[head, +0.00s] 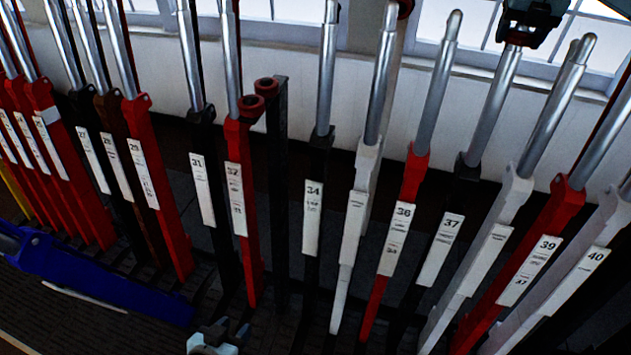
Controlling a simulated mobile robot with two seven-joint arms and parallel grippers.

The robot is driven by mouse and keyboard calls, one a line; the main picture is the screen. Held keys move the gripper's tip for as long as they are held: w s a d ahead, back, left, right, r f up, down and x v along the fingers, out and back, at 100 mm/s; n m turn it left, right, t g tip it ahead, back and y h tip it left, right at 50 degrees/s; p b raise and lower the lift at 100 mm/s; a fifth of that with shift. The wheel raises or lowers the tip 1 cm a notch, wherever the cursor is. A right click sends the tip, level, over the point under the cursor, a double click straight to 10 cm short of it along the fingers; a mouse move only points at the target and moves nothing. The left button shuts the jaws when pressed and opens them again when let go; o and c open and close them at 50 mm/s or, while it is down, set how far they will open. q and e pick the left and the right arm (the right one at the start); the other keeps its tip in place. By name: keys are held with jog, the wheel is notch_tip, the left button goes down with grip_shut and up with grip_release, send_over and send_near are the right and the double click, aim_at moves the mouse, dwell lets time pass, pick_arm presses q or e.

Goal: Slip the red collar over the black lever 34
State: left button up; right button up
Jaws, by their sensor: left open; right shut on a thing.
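The black lever 34 (312,175) stands at the middle with a white number plate and a bare silver handle; its top is near the upper edge. My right gripper (522,38) is at the top right, over the handle of lever 37, well to the right of lever 34. My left gripper (214,338) is open, low at the bottom edge, left of lever 34's foot. Two dark red rings (266,88) sit at a dark post left of lever 34.
Other levers crowd both sides: red lever 32 (236,165) to the left, a white lever (354,215) and red lever 36 (398,228) to the right. Another dark red ring (405,8) shows at the top edge. A blue lever (95,280) leans low at left.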

jog(key=r, duration=0.1)
jog(key=r+p, duration=0.1)
jog(key=r, duration=0.1)
jog(key=shift+w+d+r+p, duration=0.1)
jog(key=shift+w+p, duration=0.15)
jog(key=shift+p, duration=0.1)
jog(key=shift+w+r+p, duration=0.2)
jog(key=shift+r+p, duration=0.5)
jog(key=shift+r, duration=0.3)
jog(key=shift+w+r+p, duration=0.2)
jog(key=shift+r+p, duration=0.45)
jog(key=shift+r, duration=0.35)
jog(key=shift+d, duration=0.1)
